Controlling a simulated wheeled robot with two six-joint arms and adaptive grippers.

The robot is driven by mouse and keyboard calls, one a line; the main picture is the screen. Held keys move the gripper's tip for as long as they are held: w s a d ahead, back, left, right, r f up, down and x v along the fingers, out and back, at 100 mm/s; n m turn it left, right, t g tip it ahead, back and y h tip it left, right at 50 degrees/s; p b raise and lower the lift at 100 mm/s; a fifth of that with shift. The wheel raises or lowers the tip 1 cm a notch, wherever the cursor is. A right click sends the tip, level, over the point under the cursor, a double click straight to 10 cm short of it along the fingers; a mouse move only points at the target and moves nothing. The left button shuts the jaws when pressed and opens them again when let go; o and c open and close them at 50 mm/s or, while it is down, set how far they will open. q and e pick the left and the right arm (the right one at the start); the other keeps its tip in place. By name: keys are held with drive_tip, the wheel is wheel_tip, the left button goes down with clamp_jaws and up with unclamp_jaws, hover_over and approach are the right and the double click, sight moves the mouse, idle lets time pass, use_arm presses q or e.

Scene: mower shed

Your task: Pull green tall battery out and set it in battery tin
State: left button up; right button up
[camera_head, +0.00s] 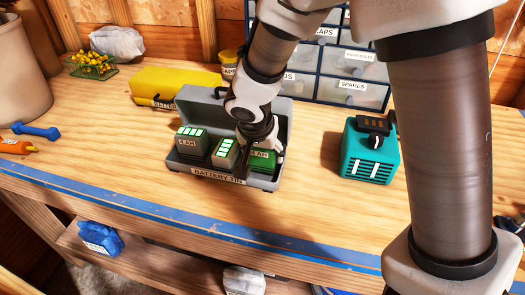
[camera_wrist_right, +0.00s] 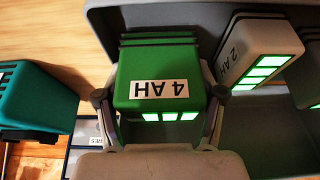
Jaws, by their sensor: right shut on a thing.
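The green tall battery (camera_head: 264,162), marked 4 AH, is in the right end of the grey open battery tin (camera_head: 262,184). It also shows in the right wrist view (camera_wrist_right: 160,58), with its lit green bars toward the wrist. My right gripper (camera_head: 260,152) reaches down into the tin from above and is shut on this battery, one finger on each side. In the head view the gripper partly hides the battery. Whether the battery rests on the tin's floor is hidden. My left gripper is not in view.
A pale 2 AH battery (camera_wrist_right: 258,50) and a dark 4 AH battery (camera_head: 192,141) stand in the tin. A teal charger (camera_head: 368,158) with a black top is to the right. A yellow case (camera_head: 175,86) and drawer cabinet (camera_head: 350,85) stand behind. The bench front is clear.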

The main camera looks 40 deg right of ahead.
drive_tip(key=shift+f+b, duration=0.25)
drive_tip(key=shift+b, duration=0.1)
drive_tip(key=o, duration=1.6)
drive_tip(key=shift+w, duration=0.1)
drive_tip(key=shift+o, duration=0.2)
drive_tip(key=shift+s, duration=0.2)
drive_tip(key=shift+r, duration=0.1)
drive_tip(key=v, duration=0.7)
drive_tip(key=shift+r, duration=0.15)
